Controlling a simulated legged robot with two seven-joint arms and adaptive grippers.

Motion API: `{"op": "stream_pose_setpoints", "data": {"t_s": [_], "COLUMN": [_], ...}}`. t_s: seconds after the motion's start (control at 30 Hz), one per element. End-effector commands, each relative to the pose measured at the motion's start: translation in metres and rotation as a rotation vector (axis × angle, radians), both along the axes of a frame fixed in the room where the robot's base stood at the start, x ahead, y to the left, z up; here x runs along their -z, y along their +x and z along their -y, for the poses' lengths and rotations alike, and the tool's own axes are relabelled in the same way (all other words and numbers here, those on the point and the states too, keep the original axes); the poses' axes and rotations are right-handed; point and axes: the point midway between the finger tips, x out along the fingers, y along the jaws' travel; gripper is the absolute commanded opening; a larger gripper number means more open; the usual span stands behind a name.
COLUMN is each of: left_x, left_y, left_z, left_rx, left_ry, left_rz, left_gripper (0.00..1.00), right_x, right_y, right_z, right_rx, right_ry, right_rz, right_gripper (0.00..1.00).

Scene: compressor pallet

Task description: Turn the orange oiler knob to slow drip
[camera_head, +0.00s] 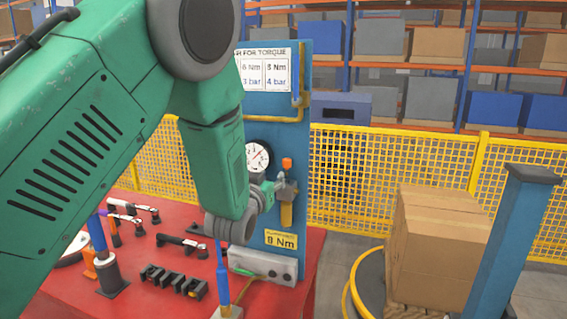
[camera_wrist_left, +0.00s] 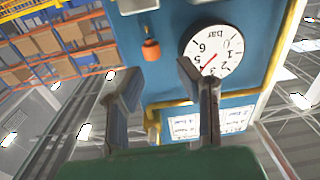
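The orange oiler knob (camera_head: 287,163) sits on top of the oiler, above its amber bowl (camera_head: 286,212), on the blue panel (camera_head: 280,135). In the left wrist view the orange knob (camera_wrist_left: 151,50) appears just beyond the fingertips, within the gap between them. My left gripper (camera_head: 272,190) is in front of the panel beside the oiler, partly hidden by my green arm. In the left wrist view its two fingers (camera_wrist_left: 159,72) are spread with nothing between them, and no contact with the knob shows. My right gripper is not in view.
A pressure gauge (camera_head: 257,156) is left of the oiler and lies close behind one finger in the wrist view. A yellow pipe (camera_head: 272,119) runs above. The red table (camera_head: 140,285) holds tools and a black socket rack (camera_head: 172,280). A carton (camera_head: 440,240) stands right.

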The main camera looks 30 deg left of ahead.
Motion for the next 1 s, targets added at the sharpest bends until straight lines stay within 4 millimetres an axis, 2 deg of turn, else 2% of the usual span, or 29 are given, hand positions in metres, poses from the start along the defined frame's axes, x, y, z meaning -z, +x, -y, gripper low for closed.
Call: {"op": "stream_pose_setpoints", "data": {"t_s": [0.03, 0.2, 0.4, 0.6, 0.9, 0.97, 1.0], "left_x": [-0.003, -0.005, -0.004, -0.001, -0.002, -0.002, -0.002], "left_y": [0.012, 0.047, 0.079, 0.093, 0.093, 0.093, 0.093], "left_z": [0.0, -0.002, -0.011, -0.018, -0.018, -0.018, -0.018], "left_rx": [0.002, 0.003, 0.003, 0.005, 0.002, 0.002, 0.001], "left_ry": [0.003, 0.008, 0.008, 0.002, 0.004, 0.004, 0.005], "left_rz": [0.0, 0.001, 0.001, 0.002, 0.0, 0.001, 0.001], "left_gripper": [0.3, 0.3, 0.3, 0.3, 0.3, 0.07, 0.0], "right_x": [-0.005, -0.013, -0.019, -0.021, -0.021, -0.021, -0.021], "right_y": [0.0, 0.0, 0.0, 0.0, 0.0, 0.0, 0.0], "right_z": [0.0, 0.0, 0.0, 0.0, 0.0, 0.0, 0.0], "right_rx": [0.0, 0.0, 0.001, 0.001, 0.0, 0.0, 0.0], "right_ry": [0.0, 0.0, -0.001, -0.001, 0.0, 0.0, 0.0], "right_rz": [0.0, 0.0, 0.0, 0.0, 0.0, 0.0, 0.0], "right_gripper": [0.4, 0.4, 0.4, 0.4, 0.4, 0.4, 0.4]}}
